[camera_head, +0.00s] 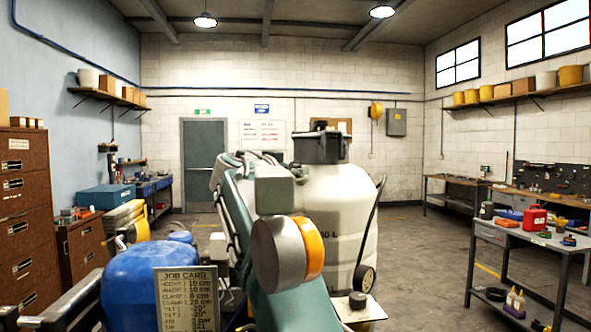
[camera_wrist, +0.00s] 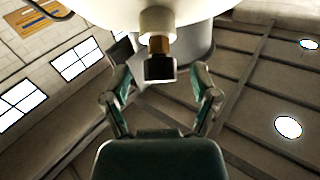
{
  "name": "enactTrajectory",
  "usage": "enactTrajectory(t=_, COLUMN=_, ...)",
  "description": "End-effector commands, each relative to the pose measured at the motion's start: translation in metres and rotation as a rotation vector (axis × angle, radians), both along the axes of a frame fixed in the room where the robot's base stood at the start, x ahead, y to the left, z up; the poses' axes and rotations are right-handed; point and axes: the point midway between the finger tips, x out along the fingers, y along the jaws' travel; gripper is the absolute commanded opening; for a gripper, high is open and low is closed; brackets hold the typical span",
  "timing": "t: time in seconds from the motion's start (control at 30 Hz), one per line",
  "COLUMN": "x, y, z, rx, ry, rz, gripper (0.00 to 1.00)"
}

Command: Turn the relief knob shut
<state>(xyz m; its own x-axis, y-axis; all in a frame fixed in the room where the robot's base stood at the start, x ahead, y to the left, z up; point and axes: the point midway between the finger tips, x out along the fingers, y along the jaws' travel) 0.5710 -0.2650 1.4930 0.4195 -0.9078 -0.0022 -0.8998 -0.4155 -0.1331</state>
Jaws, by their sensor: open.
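In the wrist view a black knob (camera_wrist: 160,68) sits on a short brass stem (camera_wrist: 159,45), which comes out of a pale fitting on a large white body. It looks like the relief knob, though no label shows. My gripper (camera_wrist: 162,80) is open, with one finger on each side of the knob and a visible gap on both sides. The knob appears centred near the fingertips; how deep it sits between them I cannot tell. In the head view the white tank (camera_head: 345,215) with its black lid (camera_head: 320,147) stands ahead. My arm covers part of it, and my gripper is hidden there.
A blue rounded tank (camera_head: 150,283) and a job card (camera_head: 187,300) are close at the lower left. A small black knob on a pale plate (camera_head: 372,312) is at the lower middle. A workbench (camera_head: 530,240) stands at the right. Open floor lies between it and the white tank.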

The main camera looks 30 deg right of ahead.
Motion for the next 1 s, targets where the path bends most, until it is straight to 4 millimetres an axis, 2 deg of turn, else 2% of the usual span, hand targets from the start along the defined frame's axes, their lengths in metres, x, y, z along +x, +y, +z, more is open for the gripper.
enactTrajectory(t=0.2, x=0.006, y=-0.015, z=0.001, rx=-0.001, ry=-0.001, rz=0.001, gripper=0.76)
enactTrajectory(t=0.47, x=0.007, y=-0.016, z=0.0, rx=0.0, ry=0.0, rz=0.001, gripper=0.76)
enactTrajectory(t=0.5, x=0.007, y=-0.016, z=0.0, rx=0.0, ry=0.0, rz=0.001, gripper=0.59)
enactTrajectory(t=0.57, x=0.007, y=-0.016, z=0.0, rx=0.0, ry=0.0, rz=0.001, gripper=0.32)
enactTrajectory(t=0.6, x=0.007, y=-0.016, z=0.0, rx=0.0, ry=0.0, rz=0.001, gripper=0.14)
enactTrajectory(t=0.63, x=0.007, y=-0.016, z=0.0, rx=0.0, ry=0.0, rz=0.001, gripper=0.01)
enactTrajectory(t=1.0, x=0.007, y=-0.016, z=0.0, rx=-0.008, ry=0.014, rz=0.015, gripper=0.0)
